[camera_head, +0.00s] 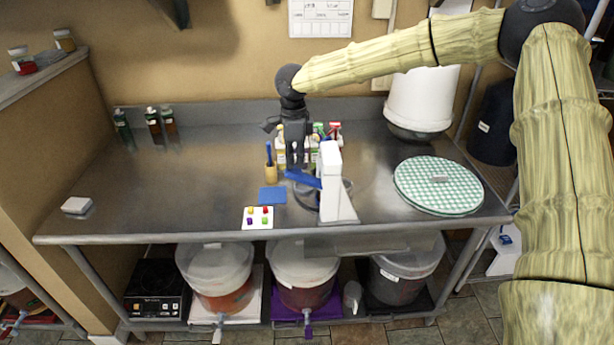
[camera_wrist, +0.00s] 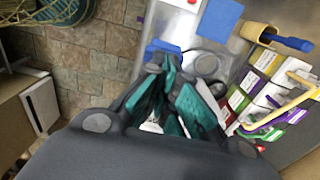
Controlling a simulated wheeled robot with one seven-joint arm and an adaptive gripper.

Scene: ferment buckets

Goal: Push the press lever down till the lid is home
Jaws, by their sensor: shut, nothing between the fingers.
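The press (camera_head: 335,185) is a white upright stand on the steel table, near its front edge. Its blue lever (camera_head: 303,179) sticks out to the left, tilted a little. In the wrist view, blue lever (camera_wrist: 160,48) shows just beyond the fingertips. My gripper (camera_head: 295,163) points down right above the lever, shut and empty. In the wrist view, my gripper (camera_wrist: 170,75) shows its teal fingers close together near the lever. I cannot tell whether they touch it. A dark round rim lies at the press foot; the lid's seating is hidden.
Several small bottles and cartons (camera_wrist: 265,90) stand close behind my gripper. A tan cup (camera_head: 271,173) with a blue-handled tool, a blue pad (camera_head: 272,196) and a white card (camera_head: 257,218) lie left. A checkered round mat (camera_head: 438,185) lies right. The table's left middle is clear.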

